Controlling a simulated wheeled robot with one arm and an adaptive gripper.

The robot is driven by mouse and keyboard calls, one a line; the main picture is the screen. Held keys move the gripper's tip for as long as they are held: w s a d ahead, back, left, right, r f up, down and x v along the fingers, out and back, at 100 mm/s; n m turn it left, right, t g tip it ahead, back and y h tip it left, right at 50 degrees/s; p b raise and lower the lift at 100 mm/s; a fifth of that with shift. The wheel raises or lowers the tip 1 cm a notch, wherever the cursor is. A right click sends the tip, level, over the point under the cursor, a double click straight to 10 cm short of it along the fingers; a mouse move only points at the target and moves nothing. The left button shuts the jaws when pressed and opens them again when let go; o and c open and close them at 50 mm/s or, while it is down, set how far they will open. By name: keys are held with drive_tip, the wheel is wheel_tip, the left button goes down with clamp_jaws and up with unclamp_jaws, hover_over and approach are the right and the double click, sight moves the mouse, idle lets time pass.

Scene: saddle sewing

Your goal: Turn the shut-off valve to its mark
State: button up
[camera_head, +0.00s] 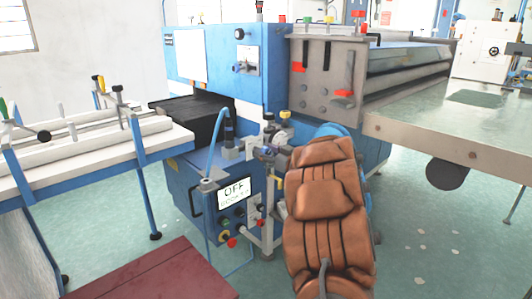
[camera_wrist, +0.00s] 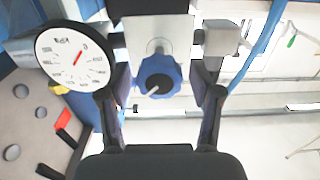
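The shut-off valve shows in the wrist view as a blue lobed knob (camera_wrist: 158,75) on a light grey block (camera_wrist: 158,35). A short pale pointer on its face points toward the lower left. The mark cannot be made out for certain. My gripper (camera_wrist: 163,92) is open, with one dark finger on each side of the knob and visible gaps between. Whether the fingertips reach around the knob in depth cannot be told. In the head view my gripper (camera_head: 268,153) is by the fittings on the blue machine's front, and the knob is too small to make out clearly.
A round white gauge (camera_wrist: 75,57) with a red needle sits left of the knob. A grey fitting (camera_wrist: 222,38) is to its right. In the head view, a panel reading OFF (camera_head: 234,191) is below left of my gripper, and a blue hose (camera_head: 217,135) rises nearby.

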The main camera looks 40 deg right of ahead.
drive_tip(key=c, duration=1)
drive_tip(key=shift+n, duration=0.3)
drive_tip(key=n+b, duration=0.1)
drive_tip(key=n, duration=0.2)
drive_tip(key=shift+a+f+n, duration=0.1)
drive_tip(key=shift+f+n, duration=0.05)
drive_tip(key=shift+n, duration=0.15)
drive_tip(key=n+b, duration=0.2)
drive_tip(key=n, duration=0.2)
drive_tip(key=shift+a+f, duration=0.1)
drive_tip(key=n+b, duration=0.4)
drive_tip(key=n, duration=0.2)
drive_tip(key=shift+f+n, duration=0.15)
drive_tip(key=shift+n, duration=0.15)
drive_tip(key=shift+a+n+b, duration=0.1)
drive_tip(key=shift+n+b, duration=0.85)
drive_tip(key=shift+n, duration=0.55)
